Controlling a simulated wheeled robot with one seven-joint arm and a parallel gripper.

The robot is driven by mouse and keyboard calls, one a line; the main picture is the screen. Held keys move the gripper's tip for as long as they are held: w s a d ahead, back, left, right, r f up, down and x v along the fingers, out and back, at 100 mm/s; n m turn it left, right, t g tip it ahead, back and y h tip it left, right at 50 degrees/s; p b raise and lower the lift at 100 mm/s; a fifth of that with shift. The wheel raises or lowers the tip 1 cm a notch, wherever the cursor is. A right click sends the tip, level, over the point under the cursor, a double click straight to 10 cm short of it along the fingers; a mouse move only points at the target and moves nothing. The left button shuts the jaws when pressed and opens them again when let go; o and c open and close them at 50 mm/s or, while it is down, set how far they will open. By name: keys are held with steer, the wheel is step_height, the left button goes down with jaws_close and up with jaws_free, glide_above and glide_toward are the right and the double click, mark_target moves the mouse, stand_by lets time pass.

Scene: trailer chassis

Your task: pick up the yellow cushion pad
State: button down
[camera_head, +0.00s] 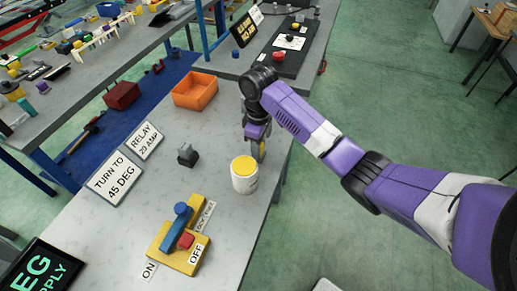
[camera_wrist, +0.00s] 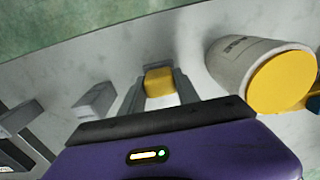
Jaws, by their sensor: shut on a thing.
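The yellow cushion pad (camera_wrist: 159,82) is a small yellow block between the two grey fingers of my gripper (camera_wrist: 158,92) in the wrist view. My gripper is shut on it. In the head view my gripper (camera_head: 258,146) points down at the right side of the grey table (camera_head: 215,125), just behind a white cylinder with a yellow top (camera_head: 244,176). The pad is mostly hidden there by the fingers. I cannot tell whether the pad touches the table.
The white cylinder also stands close on the right in the wrist view (camera_wrist: 245,70). An orange bin (camera_head: 195,91), a small dark grey block (camera_head: 187,155), sign plates (camera_head: 115,178) and a yellow switch base with a blue lever (camera_head: 179,237) share the table. Green floor lies to the right.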

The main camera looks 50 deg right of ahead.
steer(key=shift+r, duration=0.15)
step_height(320, 180, up, 20)
steer(key=p, duration=0.3)
steer(key=shift+p, duration=0.4)
steer(key=c, duration=1.5)
jaws_free()
steer(key=shift+c, duration=0.2)
steer(key=c, duration=0.5)
